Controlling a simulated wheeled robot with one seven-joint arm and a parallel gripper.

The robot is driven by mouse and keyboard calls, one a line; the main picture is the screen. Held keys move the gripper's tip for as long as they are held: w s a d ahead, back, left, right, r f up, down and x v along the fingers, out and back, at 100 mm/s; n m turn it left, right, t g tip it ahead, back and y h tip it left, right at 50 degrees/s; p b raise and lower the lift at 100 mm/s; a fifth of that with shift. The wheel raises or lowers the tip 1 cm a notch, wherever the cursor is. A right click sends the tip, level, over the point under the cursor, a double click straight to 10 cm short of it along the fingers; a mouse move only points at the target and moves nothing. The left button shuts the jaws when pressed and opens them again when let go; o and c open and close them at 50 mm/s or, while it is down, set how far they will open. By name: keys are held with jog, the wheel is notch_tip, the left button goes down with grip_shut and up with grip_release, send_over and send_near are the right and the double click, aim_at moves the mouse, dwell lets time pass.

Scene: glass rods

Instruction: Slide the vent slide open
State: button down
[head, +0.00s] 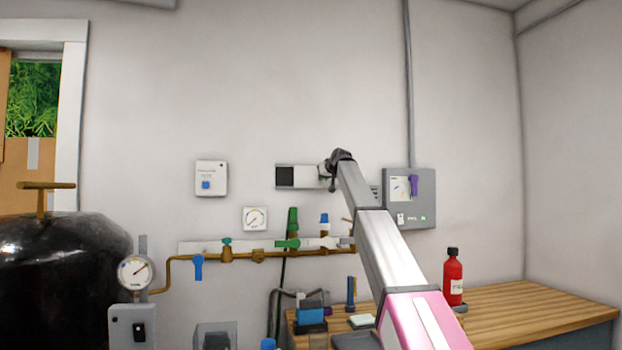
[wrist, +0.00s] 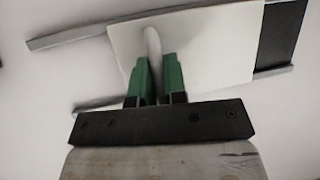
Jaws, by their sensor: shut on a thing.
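The vent slide (head: 307,177) is a pale plate on the back wall, and a dark opening (head: 285,177) shows at its left end. In the wrist view the white slide plate (wrist: 205,45) sits between two grey rails, with the dark opening (wrist: 280,35) uncovered beside its right edge. A pale rounded handle (wrist: 152,42) stands out from the plate. My gripper (wrist: 157,68) has its green fingers closed on this handle. In the head view my gripper (head: 329,171) is at the right part of the slide, and my arm hides the vent's right end.
A grey control box (head: 424,210) is on the wall just right of my arm. Below the vent run brass pipes (head: 300,252) with valves and a round gauge (head: 255,218). A wooden bench (head: 530,305) holds a red bottle (head: 453,277). The wall above the vent is clear.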

jog(key=w+d, duration=0.2)
jog(key=d, duration=0.5)
jog(key=shift+d, duration=0.2)
jog(key=c, duration=1.5)
grip_release()
jog(key=shift+o, duration=0.2)
jog(key=shift+s, duration=0.1)
jog(key=v, duration=1)
jog(key=shift+s+d+r, duration=0.2)
